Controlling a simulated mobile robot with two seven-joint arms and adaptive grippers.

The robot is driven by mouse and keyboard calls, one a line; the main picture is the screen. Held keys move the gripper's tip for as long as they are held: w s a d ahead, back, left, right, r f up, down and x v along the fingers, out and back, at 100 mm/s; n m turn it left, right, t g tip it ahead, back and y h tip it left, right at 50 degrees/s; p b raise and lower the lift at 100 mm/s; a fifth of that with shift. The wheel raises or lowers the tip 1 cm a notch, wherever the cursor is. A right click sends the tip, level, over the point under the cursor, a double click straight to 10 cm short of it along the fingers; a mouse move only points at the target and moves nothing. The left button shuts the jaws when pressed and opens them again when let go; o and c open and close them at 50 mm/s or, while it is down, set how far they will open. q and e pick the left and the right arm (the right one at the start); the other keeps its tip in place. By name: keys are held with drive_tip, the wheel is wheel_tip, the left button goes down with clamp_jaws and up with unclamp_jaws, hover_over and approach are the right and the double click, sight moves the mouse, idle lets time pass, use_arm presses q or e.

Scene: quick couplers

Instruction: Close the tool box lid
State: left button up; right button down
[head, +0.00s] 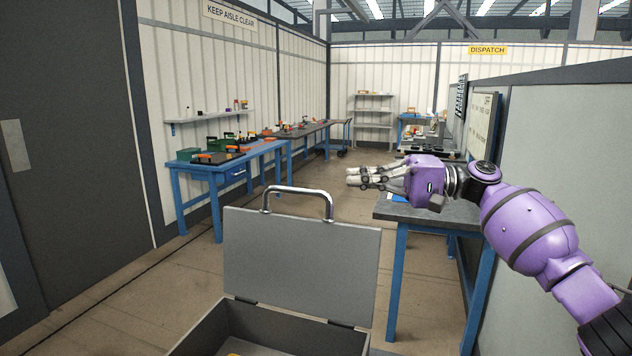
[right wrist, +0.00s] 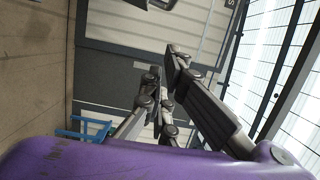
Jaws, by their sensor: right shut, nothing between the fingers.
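The grey tool box (head: 205,335) stands low at the bottom centre of the head view, its front cut off by the picture edge. Its lid (head: 300,262) is open and stands nearly upright on its hinges at the back. A metal handle (head: 298,190) shows at the lid's top edge. A little yellow shows inside the box. My right gripper (head: 350,177) is shut and empty. It points left, to the right of the handle in the picture and apart from the lid. Its fingers also show in the right wrist view (right wrist: 165,85). My left gripper is not in view.
A blue-legged bench with a dark top (head: 410,208) stands right of the lid, behind my right gripper. Another blue bench (head: 225,165) with tools and green boxes stands at the left wall. Bare floor (head: 165,275) lies left of the box.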

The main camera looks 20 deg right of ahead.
drive_tip(key=a+p, duration=0.2)
drive_tip(key=a, duration=0.7)
drive_tip(key=shift+s+f, duration=0.15)
drive_tip(key=shift+s, duration=0.15)
